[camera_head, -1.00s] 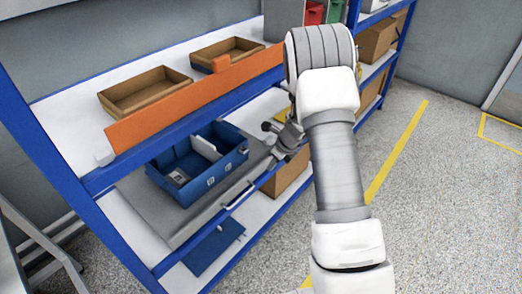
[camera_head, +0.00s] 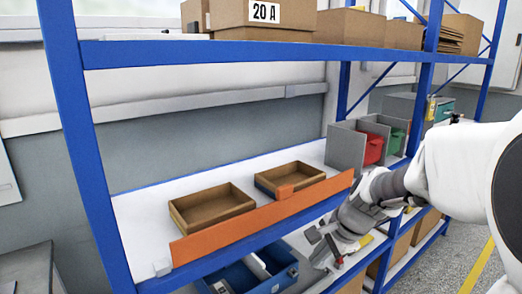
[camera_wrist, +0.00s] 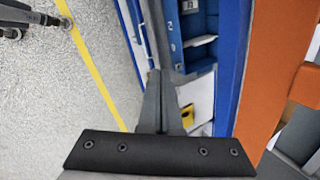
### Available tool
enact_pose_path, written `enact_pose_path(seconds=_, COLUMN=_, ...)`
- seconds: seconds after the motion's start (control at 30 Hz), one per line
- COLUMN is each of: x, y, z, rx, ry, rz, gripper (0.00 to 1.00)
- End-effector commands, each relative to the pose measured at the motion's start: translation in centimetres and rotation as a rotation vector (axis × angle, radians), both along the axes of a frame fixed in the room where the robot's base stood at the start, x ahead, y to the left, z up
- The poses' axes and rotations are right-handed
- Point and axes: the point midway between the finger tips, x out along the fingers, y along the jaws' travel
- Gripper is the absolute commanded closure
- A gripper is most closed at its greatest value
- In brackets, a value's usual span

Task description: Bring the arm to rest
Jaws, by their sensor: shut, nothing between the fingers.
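My gripper (camera_head: 326,246) is in front of the blue shelving, just right of the blue bin (camera_head: 262,272) and below the right end of the orange strip (camera_head: 235,226). My arm reaches in from the right edge of the picture. In the wrist view, the two dark fingers of my gripper (camera_wrist: 161,78) are together with nothing between them. I see no contact with bin or strip, but the clearance is hard to judge.
Two brown trays, one on the left (camera_head: 212,209) and one on the right (camera_head: 290,176), sit behind the orange strip. Cardboard boxes (camera_head: 340,27) line the upper shelf. Open floor (camera_head: 455,262) lies at lower right.

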Motion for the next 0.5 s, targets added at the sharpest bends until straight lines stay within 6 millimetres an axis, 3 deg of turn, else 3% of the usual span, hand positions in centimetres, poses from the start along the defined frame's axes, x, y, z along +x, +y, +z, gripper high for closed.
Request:
enact_pose_path(seconds=0.03, x=-1.4, y=0.3, z=1.9, rx=-0.037, ry=-0.034, rz=0.076, gripper=1.0)
enact_pose_path(seconds=0.2, x=-6.1, y=0.7, z=5.6, rx=-0.182, ry=-0.117, rz=0.333, gripper=1.0)
enact_pose_path(seconds=0.5, x=-14.4, y=0.1, z=9.7, rx=-0.477, ry=-0.233, rz=0.756, gripper=1.0)
